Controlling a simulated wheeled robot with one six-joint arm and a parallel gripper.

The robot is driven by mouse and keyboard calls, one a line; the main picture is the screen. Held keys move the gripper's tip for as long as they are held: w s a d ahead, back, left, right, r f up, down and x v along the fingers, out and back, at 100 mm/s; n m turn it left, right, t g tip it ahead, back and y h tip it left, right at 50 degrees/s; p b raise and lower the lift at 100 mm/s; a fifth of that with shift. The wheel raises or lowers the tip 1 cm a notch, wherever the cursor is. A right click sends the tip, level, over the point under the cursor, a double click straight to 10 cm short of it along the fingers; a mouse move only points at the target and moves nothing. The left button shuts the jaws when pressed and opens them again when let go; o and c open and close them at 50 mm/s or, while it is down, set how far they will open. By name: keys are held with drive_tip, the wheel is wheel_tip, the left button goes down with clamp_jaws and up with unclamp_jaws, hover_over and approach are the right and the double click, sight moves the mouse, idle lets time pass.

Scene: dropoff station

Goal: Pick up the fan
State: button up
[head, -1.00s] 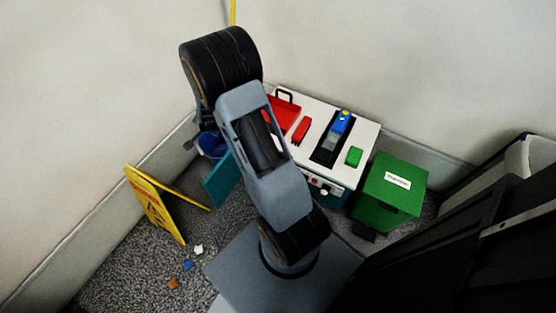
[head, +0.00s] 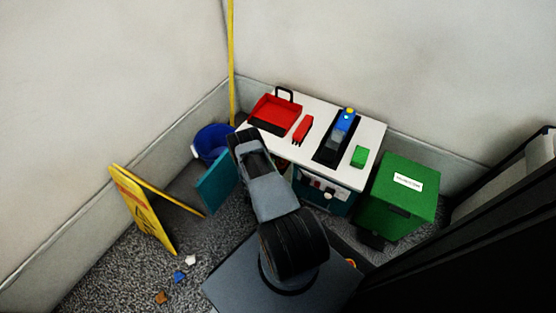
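I cannot make out a fan for certain in the head view. On the white-topped cabinet (head: 366,120) are a red toolbox or tray (head: 273,115) with a black handle, a small red item (head: 302,130), a blue and grey device (head: 342,127) in a black recess or tray, and a green block (head: 359,156). A teal door (head: 216,183) stands open at the cabinet's left front. My arm rises in front of the cabinet and covers part of its front and the opening. My gripper is not visible.
A green bin (head: 404,195) with a white label stands right of the cabinet. A blue bucket (head: 212,140) and a yellow pole (head: 231,60) are in the corner. A yellow wet-floor sign (head: 145,208) stands at left. Small litter, including a blue piece (head: 180,276), lies on the carpet.

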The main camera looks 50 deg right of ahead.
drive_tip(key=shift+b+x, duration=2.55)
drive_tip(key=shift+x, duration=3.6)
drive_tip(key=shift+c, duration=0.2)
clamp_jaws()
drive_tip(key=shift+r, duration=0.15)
